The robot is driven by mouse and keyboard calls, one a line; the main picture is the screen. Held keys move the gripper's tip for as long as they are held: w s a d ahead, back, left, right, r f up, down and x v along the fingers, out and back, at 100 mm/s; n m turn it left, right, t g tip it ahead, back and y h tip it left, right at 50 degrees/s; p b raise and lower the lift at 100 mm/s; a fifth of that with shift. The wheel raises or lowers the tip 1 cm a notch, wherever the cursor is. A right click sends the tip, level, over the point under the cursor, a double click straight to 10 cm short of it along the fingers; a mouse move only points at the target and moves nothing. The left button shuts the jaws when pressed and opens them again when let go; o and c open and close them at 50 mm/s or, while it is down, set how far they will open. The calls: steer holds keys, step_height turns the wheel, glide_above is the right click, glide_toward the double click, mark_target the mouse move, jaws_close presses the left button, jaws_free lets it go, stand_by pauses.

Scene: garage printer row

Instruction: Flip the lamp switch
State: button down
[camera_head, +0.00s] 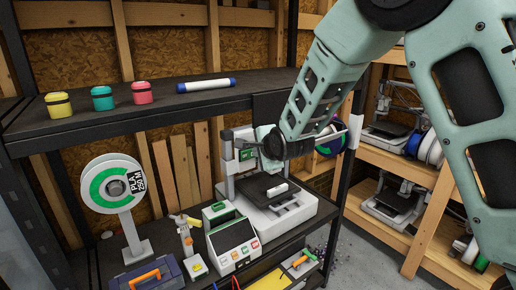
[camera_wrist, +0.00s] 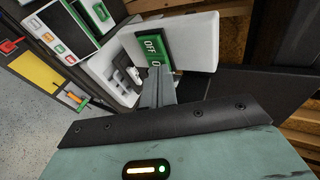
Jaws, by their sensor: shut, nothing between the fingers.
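A green switch (camera_wrist: 154,46) marked "OFF" stands on a white panel (camera_wrist: 190,42) in the upper middle of the wrist view. A small green patch (camera_head: 247,154), seemingly this switch, shows beside the printer's upright in the head view. My gripper (camera_wrist: 158,78) is shut and empty, its fingertips pointing at the switch's lower part and overlapping it. I cannot tell whether they touch it. In the head view my gripper (camera_head: 265,146) is above the printer, and my arm hides part of the area behind it.
The 3D printer (camera_head: 272,198) stands on the lower bench, with a control box (camera_head: 233,241) left of it. A spool on a stand (camera_head: 112,184) is farther left. The shelf above (camera_head: 150,110) holds several jars and a marker. A wooden rack stands at right.

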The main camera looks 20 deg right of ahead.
stand_by(0.3)
steer(key=shift+w+b, duration=0.15)
steer(key=shift+b, duration=0.25)
steer(key=shift+s+a, duration=0.4)
steer(key=shift+a, duration=0.25)
